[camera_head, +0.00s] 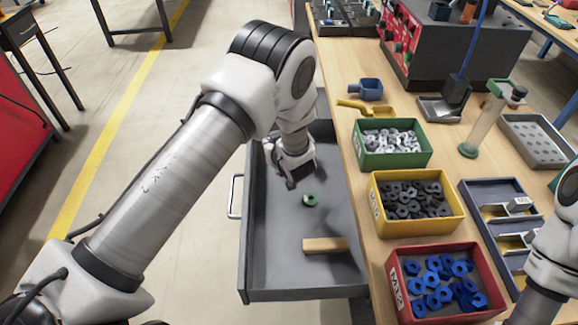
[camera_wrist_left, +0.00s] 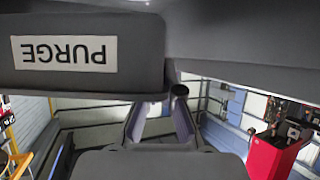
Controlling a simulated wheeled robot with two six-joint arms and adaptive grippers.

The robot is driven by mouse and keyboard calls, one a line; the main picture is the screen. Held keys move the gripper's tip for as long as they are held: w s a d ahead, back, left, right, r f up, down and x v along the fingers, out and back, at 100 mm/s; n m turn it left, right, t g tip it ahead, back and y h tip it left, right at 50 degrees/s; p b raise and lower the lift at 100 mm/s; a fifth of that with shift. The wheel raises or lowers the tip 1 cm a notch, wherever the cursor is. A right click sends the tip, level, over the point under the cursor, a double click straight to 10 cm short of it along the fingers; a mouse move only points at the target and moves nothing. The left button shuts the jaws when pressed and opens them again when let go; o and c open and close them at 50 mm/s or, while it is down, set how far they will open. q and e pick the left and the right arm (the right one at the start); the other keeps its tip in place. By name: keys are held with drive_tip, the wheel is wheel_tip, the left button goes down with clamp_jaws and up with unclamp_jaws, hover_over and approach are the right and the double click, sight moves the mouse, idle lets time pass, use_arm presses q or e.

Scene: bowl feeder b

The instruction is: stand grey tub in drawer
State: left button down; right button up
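The grey tub (camera_wrist_left: 85,50) fills the upper left of the left wrist view, very near. Its PURGE label reads upside down there. My left gripper (camera_wrist_left: 160,115) reaches up to the tub's lower edge in that view and looks shut on its wall; the tips are partly hidden. In the head view I cannot make out the tub. There my left gripper (camera_head: 291,183) is low over the far part of the open grey drawer (camera_head: 268,265), mostly hidden by my wrist. My right arm shows at the right edge, its gripper out of view.
In the drawer lie a green nut (camera_head: 311,200) and a wooden block (camera_head: 324,245); the floor around them is bare. Beside it on the bench stand a green bin (camera_head: 392,158), a yellow bin (camera_head: 418,226) and a red bin (camera_head: 448,315) with parts.

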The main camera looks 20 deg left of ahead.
use_arm(q)
wheel_tip(320, 180, down, 5)
drive_tip(key=shift+w+a+r, duration=0.1)
drive_tip(key=shift+a+r, duration=0.05)
drive_tip(key=shift+r, duration=0.05)
drive_tip(key=shift+f, duration=0.3)
drive_tip(key=c, duration=1.3)
unclamp_jaws()
drive_tip(key=shift+r, duration=0.1)
